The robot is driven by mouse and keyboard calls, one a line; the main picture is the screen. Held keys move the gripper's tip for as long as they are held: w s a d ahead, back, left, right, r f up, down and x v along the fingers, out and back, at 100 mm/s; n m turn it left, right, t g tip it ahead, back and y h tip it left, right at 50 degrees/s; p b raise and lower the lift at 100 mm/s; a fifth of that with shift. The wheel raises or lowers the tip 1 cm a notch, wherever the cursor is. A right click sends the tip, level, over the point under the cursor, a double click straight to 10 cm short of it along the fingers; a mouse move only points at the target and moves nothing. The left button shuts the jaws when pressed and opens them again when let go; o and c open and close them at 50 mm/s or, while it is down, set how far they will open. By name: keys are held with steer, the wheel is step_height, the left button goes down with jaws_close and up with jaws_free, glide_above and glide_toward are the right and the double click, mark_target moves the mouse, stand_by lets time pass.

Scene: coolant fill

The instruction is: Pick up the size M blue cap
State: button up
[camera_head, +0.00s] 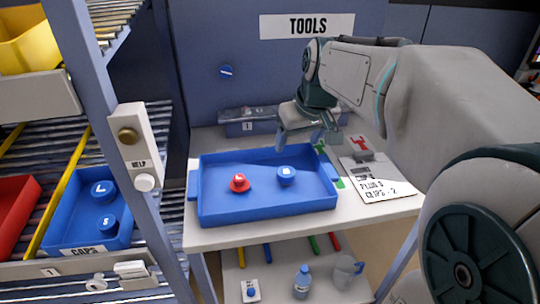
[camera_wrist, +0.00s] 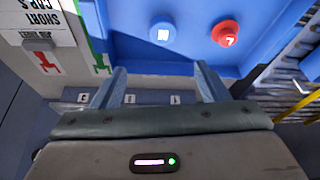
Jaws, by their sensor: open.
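A blue cap (camera_head: 287,176) with a white letter on top sits in the right part of the blue tray (camera_head: 210,212) on the table. In the wrist view this blue cap (camera_wrist: 162,33) shows a letter that looks like an M. My gripper (camera_head: 307,140) is open and empty, above the back edge of the tray and behind the cap. In the wrist view the fingers of my gripper (camera_wrist: 160,82) are spread wide, with the cap beyond them and nothing between them.
A red cap (camera_head: 240,183) lies left of the blue cap in the same tray. A blue bin (camera_head: 62,240) on the left rack holds two blue caps marked L and S. A printed card (camera_head: 385,188) lies right of the tray. A grey box (camera_head: 235,128) stands behind it.

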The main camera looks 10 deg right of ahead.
glide_above(286, 171)
steer(key=s, duration=0.1)
steer(key=f, duration=0.7)
steer(key=shift+d+f, duration=0.2)
steer(key=shift+d, duration=0.1)
steer(key=shift+s+b+x, duration=0.2)
steer(key=shift+x, duration=1.15)
steer(key=shift+s+b+x, duration=0.2)
steer(key=shift+s+x, duration=0.05)
steer(key=shift+x, duration=1.1)
steer(key=shift+a+f, duration=0.1)
steer(key=c, duration=1)
